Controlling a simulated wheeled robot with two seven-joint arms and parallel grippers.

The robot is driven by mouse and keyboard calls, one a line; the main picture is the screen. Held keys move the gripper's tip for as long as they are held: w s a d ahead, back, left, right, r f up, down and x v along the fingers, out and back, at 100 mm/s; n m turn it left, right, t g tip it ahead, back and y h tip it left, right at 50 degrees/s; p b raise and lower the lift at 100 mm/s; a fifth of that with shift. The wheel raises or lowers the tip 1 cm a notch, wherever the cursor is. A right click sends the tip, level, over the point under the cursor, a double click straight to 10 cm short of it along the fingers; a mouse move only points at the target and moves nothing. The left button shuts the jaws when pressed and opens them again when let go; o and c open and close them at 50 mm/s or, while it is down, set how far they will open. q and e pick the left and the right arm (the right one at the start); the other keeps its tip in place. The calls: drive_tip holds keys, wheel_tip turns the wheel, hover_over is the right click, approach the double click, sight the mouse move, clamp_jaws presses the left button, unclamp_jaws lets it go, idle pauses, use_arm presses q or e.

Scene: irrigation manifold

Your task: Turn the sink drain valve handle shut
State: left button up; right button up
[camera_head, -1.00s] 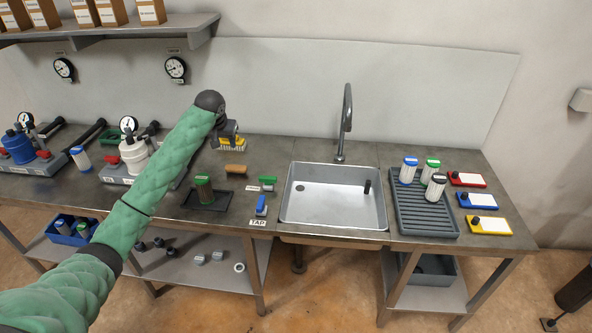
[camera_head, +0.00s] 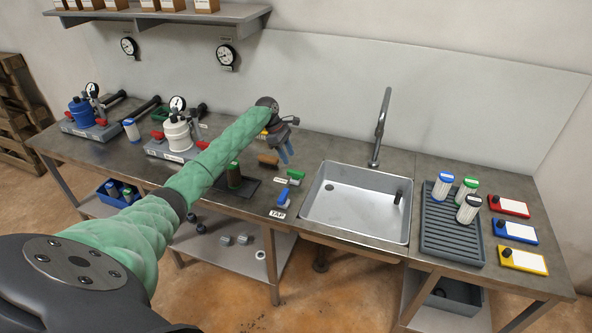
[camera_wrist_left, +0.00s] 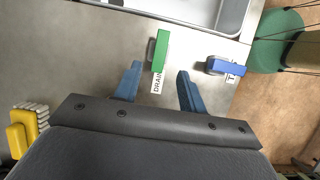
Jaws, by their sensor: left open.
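The drain valve has a green handle (camera_head: 296,175) on the counter, left of the sink (camera_head: 313,205). In the left wrist view the green handle (camera_wrist_left: 161,50) stands just beyond the fingertips, roughly centred between them, with a DRAIN label (camera_wrist_left: 157,83) beside it. My left gripper (camera_head: 286,157) is open and empty, above the counter near the handle. Its two blue fingers also show in the left wrist view (camera_wrist_left: 160,74). The handle appears apart from both fingers. My right gripper is not in view.
A blue tap handle (camera_head: 284,196) with a TAP label stands close in front of the drain handle. A ribbed rack (camera_head: 450,238) with several cartridges is right of the sink.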

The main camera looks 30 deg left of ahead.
sight(296, 172)
use_arm(q)
drive_tip(key=shift+w+d+f, duration=0.1)
drive_tip(key=shift+d+f, duration=0.3)
drive_tip(key=shift+a+p+x, duration=0.2)
drive_tip(key=shift+p+x, duration=1.2)
drive_tip(key=shift+x, duration=1.95)
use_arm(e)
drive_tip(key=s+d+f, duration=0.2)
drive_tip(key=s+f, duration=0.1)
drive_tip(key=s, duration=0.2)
use_arm(q)
drive_tip(key=shift+f, duration=0.1)
clamp_jaws()
